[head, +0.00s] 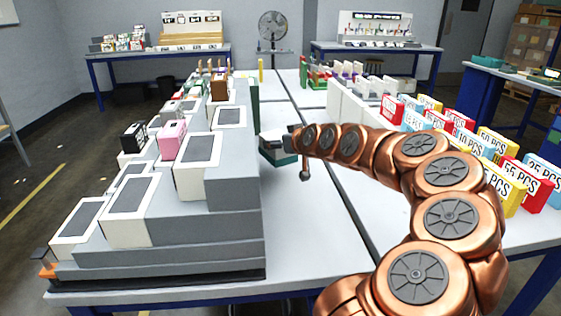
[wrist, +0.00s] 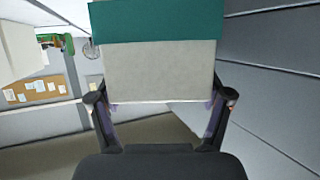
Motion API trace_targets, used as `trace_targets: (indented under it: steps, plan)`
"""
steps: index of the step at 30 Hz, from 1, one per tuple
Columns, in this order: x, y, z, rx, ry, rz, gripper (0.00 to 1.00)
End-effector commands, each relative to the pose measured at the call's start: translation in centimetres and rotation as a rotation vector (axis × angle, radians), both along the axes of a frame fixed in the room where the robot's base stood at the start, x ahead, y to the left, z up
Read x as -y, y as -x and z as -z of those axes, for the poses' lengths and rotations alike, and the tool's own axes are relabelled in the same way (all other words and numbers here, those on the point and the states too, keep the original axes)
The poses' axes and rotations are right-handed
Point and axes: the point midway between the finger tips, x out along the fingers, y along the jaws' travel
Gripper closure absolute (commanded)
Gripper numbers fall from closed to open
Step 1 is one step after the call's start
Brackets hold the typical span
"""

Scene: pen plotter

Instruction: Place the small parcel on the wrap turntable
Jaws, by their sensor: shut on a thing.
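My gripper (head: 285,140) is over the middle of the long table, at the far end of my copper-coloured arm. In the wrist view its two fingers (wrist: 160,105) are closed on the sides of a box (wrist: 155,70) with a teal band and a pale grey face. The same teal and pale box shows in the head view (head: 273,153), partly hidden by my gripper. It may be the small parcel; I see no label on it. I cannot make out the wrap turntable in either view.
A grey stepped stand (head: 235,190) with white, dark-topped blocks fills the table's left side, close to my gripper. Numbered coloured boxes (head: 475,150) stand in rows on the right. Bare white tabletop (head: 305,235) lies between. A wall (wrist: 275,75) or panel is close in the wrist view.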

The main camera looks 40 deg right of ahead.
Motion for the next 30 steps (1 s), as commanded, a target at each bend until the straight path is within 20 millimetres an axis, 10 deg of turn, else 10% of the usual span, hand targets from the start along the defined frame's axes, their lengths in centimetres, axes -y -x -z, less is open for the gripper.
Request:
trace_targets:
  steps: [18, 30]
  plan:
    - [0.0, 0.0, 6.0, -0.002, -0.001, -0.001, 0.71]
    - [0.0, 0.0, 6.3, 0.002, 0.001, 0.000, 0.71]
